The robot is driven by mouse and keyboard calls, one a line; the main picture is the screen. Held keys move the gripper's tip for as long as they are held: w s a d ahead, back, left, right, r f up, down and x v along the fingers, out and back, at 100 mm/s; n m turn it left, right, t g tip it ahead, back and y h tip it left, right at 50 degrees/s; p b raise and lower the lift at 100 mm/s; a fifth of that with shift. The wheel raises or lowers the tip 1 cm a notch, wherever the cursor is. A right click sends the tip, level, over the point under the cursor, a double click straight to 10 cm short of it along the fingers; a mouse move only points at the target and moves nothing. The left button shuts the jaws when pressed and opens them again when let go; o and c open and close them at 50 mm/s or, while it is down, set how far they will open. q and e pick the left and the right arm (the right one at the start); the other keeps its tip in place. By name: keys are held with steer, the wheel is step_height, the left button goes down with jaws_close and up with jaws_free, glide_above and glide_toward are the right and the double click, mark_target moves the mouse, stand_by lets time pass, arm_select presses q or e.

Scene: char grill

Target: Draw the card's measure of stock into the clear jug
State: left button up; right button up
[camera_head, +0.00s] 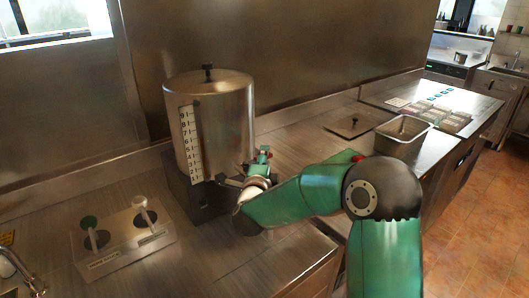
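A steel stock urn (227,125) with a black lid knob stands on a dark base (198,200) near the middle. A white numbered scale (191,143) runs down its left front. My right arm reaches in from the lower right, and its gripper (236,183) is at the lower front of the urn, where a tap would sit. The arm and wrist cover that spot, so I cannot tell whether the fingers touch anything or how far apart they are. I cannot make out a clear jug or a measure card. My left gripper is out of view.
A steel pan (402,137), a flat lid (354,124) and several small tubs (440,112) lie on the right.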

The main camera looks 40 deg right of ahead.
steer(key=shift+w+d, duration=0.4)
steer(key=shift+d, duration=0.15)
jaws_close()
